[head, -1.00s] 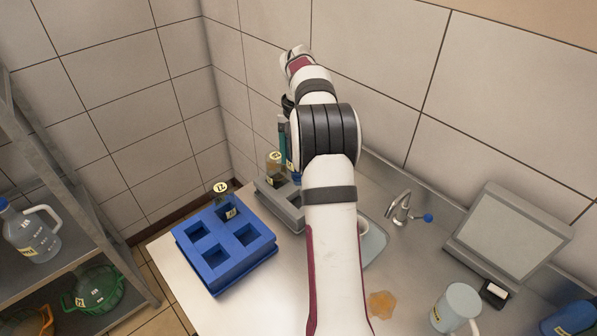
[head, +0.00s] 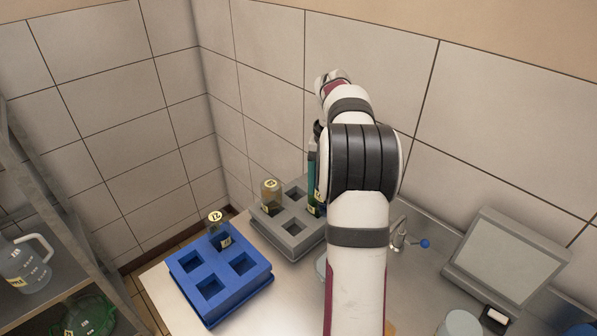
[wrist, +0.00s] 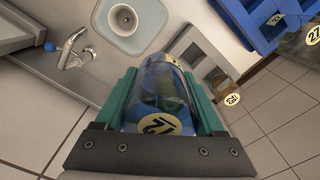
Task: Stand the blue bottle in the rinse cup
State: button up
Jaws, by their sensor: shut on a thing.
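My gripper (wrist: 160,74) is shut on the blue bottle (wrist: 166,92), which sits between the green fingers in the wrist view and has a yellow numbered label. In the head view, my arm hides most of the gripper; a green finger (head: 312,160) shows at its left edge. The rinse cup (wrist: 125,18) is a pale round cup with a dark opening, standing in the basin at the top of the wrist view. The held bottle is apart from it. My arm hides the cup in the head view.
A grey rack (head: 277,240) holds an amber bottle (head: 270,197). A blue rack (head: 188,293) holds a dark bottle (head: 220,234). A tap (head: 398,236) and a grey panel (head: 508,252) stand to the right. A white mug (head: 460,324) is at the front.

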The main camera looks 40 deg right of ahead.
jog(key=s+f, duration=0.5)
jog(key=s, duration=0.4)
jog(key=shift+s+d+f, duration=0.15)
jog(key=shift+f, duration=0.05)
jog(key=shift+f, duration=1.4)
jog(key=shift+f, duration=0.1)
jog(key=shift+f, duration=0.7)
